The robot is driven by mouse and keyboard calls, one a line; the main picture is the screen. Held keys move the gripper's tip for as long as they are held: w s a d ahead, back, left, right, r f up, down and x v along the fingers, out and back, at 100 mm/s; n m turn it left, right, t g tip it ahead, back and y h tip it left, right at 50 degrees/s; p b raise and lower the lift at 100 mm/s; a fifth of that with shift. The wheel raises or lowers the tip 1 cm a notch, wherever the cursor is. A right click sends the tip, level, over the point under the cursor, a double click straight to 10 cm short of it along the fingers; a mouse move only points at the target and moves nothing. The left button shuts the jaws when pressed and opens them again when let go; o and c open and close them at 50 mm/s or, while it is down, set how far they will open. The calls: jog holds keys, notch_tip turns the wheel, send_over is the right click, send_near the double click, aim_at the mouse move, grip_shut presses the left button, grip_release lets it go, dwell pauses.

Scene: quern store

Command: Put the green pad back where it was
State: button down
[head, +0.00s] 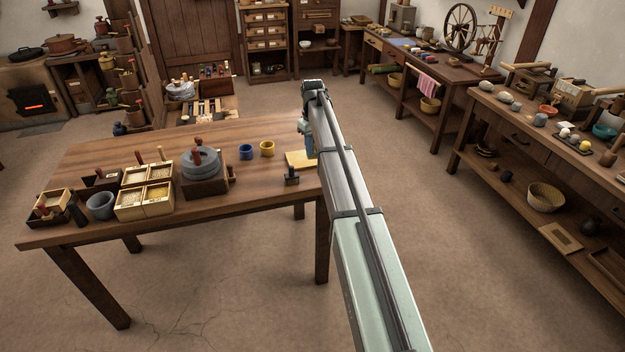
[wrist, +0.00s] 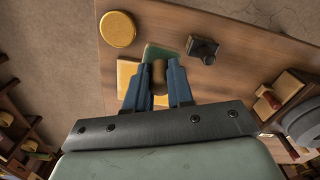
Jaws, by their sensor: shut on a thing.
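The green pad (wrist: 158,51) shows in the wrist view just beyond my fingertips. A brown rounded piece, which looks like its grip, sits between the fingers. My gripper (wrist: 160,84) is shut on this piece, and the fingers hide part of it. In the head view my gripper (head: 308,146) is over the right end of the wooden table (head: 150,142), beside a yellow pad. The height of the green pad above the table is hard to tell. The yellow pad (head: 301,159) lies flat on the table; it also shows in the wrist view (wrist: 127,76), left of the fingers.
A dark block with a knob (head: 292,178) stands by the yellow pad. A yellow disc (wrist: 118,29) shows near the table edge in the wrist view.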

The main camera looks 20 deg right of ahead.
jog(key=shift+n, duration=0.4)
jog(key=shift+f, duration=5)
jog(key=shift+f, duration=0.1)
jog(key=c, duration=1)
grip_release()
notch_tip(320, 180, up, 12)
jog(key=shift+r, duration=0.1)
